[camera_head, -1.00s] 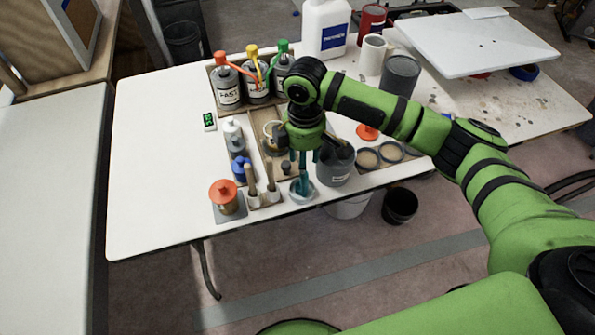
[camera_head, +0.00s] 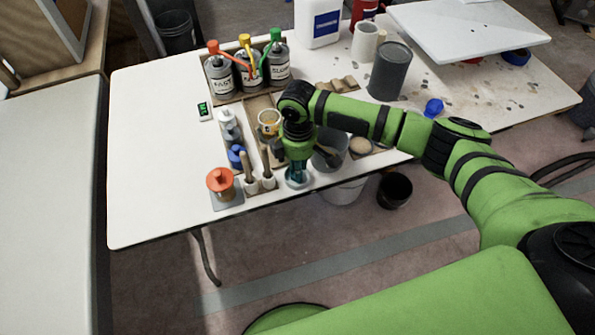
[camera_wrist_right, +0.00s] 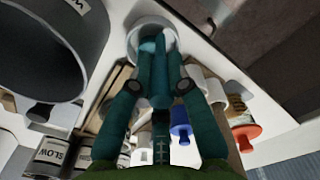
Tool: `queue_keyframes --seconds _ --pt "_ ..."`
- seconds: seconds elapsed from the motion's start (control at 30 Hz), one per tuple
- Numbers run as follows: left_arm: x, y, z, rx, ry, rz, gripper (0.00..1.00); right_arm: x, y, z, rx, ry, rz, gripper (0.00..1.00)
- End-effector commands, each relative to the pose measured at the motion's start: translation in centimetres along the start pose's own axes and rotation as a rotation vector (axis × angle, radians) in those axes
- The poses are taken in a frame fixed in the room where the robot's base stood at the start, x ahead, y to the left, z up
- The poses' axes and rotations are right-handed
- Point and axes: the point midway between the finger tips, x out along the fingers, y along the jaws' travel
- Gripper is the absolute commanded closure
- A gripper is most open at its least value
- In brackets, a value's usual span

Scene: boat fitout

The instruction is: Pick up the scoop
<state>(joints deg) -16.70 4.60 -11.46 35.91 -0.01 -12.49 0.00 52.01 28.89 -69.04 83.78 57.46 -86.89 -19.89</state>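The scoop, with a teal handle, stands in a small white cup (camera_head: 297,181) near the front edge of the table; the handle also shows in the right wrist view (camera_wrist_right: 158,75). Its lower end is inside the cup and hidden. My right gripper (camera_head: 297,170) points down over the cup. In the right wrist view its two teal fingers (camera_wrist_right: 160,58) close in on the handle from both sides, with no clear gap. My left gripper is not in view.
A grey pot (camera_head: 331,150) stands close right of the gripper. Several labelled bottles (camera_head: 250,75) stand behind. The table's left part (camera_head: 150,160) is clear.

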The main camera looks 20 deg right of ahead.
Motion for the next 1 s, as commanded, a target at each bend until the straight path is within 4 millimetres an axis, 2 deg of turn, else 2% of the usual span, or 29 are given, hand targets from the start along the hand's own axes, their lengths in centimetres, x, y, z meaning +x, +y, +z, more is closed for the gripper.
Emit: queue_keyframes --seconds 0.2,0.43,0.57,0.67,0.8,1.0 --pt "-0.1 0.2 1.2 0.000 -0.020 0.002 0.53 0.0 0.0 0.0 0.000 0.000 0.000 1.00" --pt "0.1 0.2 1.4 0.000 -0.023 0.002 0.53 -0.7 0.1 -0.1 0.001 0.003 0.001 1.00" --pt "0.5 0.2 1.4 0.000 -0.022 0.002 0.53 -2.1 0.1 -0.1 -0.001 0.003 0.001 1.00" --pt "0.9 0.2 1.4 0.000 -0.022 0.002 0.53 -4.1 0.2 -0.1 -0.001 0.005 0.005 1.00" --pt "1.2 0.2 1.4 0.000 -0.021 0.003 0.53 -5.9 -0.7 3.3 0.003 0.000 0.003 1.00" --pt "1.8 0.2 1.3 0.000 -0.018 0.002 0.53 -8.5 -1.9 7.5 0.003 0.000 0.002 1.00"
